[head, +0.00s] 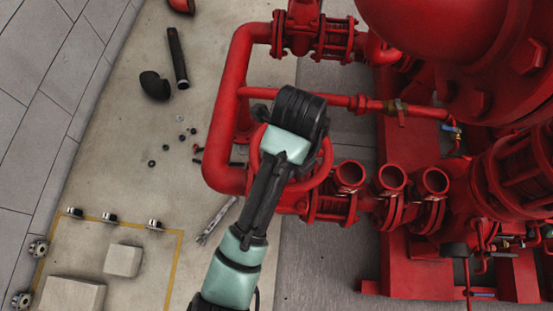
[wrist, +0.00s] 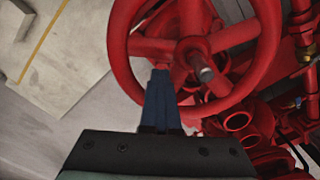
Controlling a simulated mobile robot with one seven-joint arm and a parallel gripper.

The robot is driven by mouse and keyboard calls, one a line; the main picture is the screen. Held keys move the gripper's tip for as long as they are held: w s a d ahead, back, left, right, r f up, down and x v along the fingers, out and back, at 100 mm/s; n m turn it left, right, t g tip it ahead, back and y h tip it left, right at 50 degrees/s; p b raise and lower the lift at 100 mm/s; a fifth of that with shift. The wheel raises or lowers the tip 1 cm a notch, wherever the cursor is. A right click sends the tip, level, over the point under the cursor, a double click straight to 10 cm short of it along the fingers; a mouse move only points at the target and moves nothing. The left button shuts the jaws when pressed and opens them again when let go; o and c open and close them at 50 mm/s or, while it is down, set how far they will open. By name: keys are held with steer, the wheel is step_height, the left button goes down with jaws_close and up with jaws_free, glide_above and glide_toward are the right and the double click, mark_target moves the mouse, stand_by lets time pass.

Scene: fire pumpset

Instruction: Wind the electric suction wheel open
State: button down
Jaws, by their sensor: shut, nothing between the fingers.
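The red spoked handwheel (wrist: 121,58) fills the upper middle of the wrist view, with its grey hub nut (wrist: 205,74) right of centre. In the head view part of its rim (head: 326,165) shows beside my wrist; the rest is covered by my arm. My gripper (wrist: 160,75) is shut and empty. Its dark fingers reach up the wrist view, and their tips overlap the lower-left rim and the gap just inside it. Whether they touch the rim or a spoke cannot be told. In the head view my fingers are hidden beneath my wrist.
Red pipes (head: 228,105) curve around the left of the wheel. Flanged pipe fittings (head: 391,180) and large red pump bodies (head: 440,35) crowd the right. Loose parts, including a dark tube (head: 178,58) and a wrench (head: 216,220), lie on the floor to the left.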

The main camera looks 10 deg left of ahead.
mark_target(315, 154)
steer(key=d+p, duration=0.1)
steer(key=w+d, duration=0.1)
steer(key=d, duration=0.1)
steer(key=shift+d+r+p, duration=0.15)
steer(key=shift+r+p, duration=0.05)
steer(key=shift+p, duration=0.2)
steer(key=w, duration=0.1)
steer(key=w+d+p, duration=0.1)
steer(key=w, duration=0.1)
steer(key=shift+w+d+f, duration=0.1)
steer(key=shift+w+d, duration=0.05)
steer(key=shift+d, duration=0.15)
steer(key=w, duration=0.1)
steer(key=w+a, duration=0.1)
steer(key=w, duration=0.1)
steer(key=w+a, duration=0.1)
steer(key=shift+w+a, duration=0.25)
steer(key=shift+a, duration=0.15)
steer(key=shift+s+d+p, duration=0.35)
steer(key=shift+d+p, duration=0.1)
steer(key=shift+p, duration=0.1)
step_height(315, 154, up, 8)
steer(key=p, duration=0.8)
steer(key=shift+f, duration=0.1)
